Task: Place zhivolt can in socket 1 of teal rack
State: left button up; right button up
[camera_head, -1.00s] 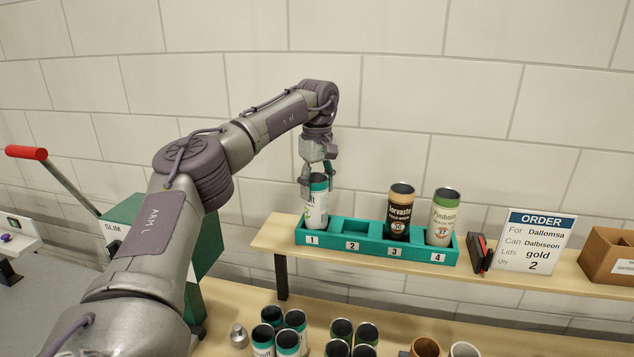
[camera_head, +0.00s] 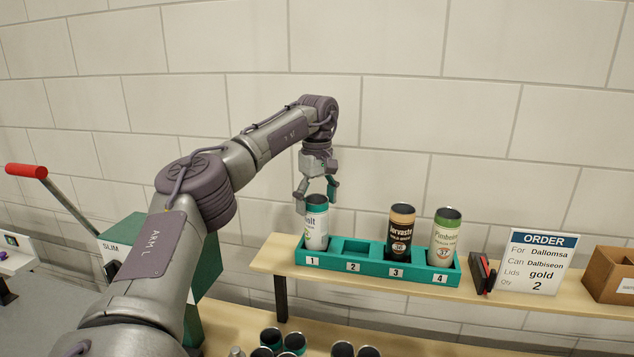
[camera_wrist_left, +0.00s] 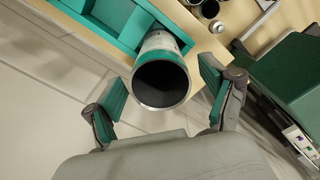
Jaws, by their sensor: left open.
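The zhivolt can (camera_head: 316,227), white with a teal top band, stands upright in socket 1 of the teal rack (camera_head: 375,268). Its label is only partly readable. My left gripper (camera_head: 316,201) is open just above the can's rim. In the left wrist view, the can's dark open top (camera_wrist_left: 162,84) lies between the spread teal fingertips of my left gripper (camera_wrist_left: 164,92), with a gap on each side. Socket 2 is empty. A black-and-tan can (camera_head: 400,232) is in socket 3 and a cream-and-green can (camera_head: 444,238) in socket 4. My right gripper is out of view.
The rack sits on a wooden shelf (camera_head: 500,301) against a tiled wall. Right of it are a small black-and-red item (camera_head: 482,273), an order sign (camera_head: 537,262) and a cardboard box (camera_head: 610,275). Several cans stand below. A green red-handled machine (camera_head: 120,240) is left.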

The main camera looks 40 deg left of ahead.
pick_arm(q)
notch_tip(320, 180, up, 4)
jog(key=shift+f+b, duration=0.1)
jog(key=shift+b, duration=0.35)
notch_tip(320, 180, up, 6)
jog(key=shift+d+r+p, duration=0.15)
jog(key=shift+p, duration=0.6)
jog(key=shift+r, duration=0.4)
